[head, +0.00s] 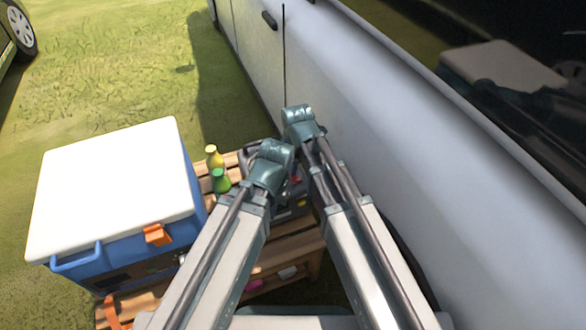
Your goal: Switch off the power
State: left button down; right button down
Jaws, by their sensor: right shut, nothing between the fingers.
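A dark grey power unit (291,211) with small red parts stands on a wooden pallet crate (276,243) beside the car. My arms cover much of it, and I cannot make out its switch or its state. My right gripper (299,122) is at the end of the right arm, above the far side of the unit and close to the car; it is shut and empty. My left gripper (270,163) is over the unit's left part, and its fingers are hidden behind the wrist.
A blue cooler with a white lid (115,185) and an orange latch stands on the left. A yellow bottle (214,160) and a green bottle (220,182) stand between it and the unit. A silver car (400,130) closes off the right side. Open grass (110,70) lies beyond.

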jog(key=shift+s+d+r, duration=0.1)
jog(key=shift+s+d, duration=0.2)
jog(key=shift+s, duration=0.45)
jog(key=shift+r+p, duration=0.15)
jog(key=shift+p, duration=0.2)
notch_tip(320, 180, up, 13)
jog(key=s+p, duration=0.1)
jog(key=p, duration=1.2)
jog(key=shift+s+d+r, duration=0.2)
jog(key=shift+s+d, duration=0.05)
jog(key=shift+d, duration=0.05)
jog(key=shift+s, duration=0.1)
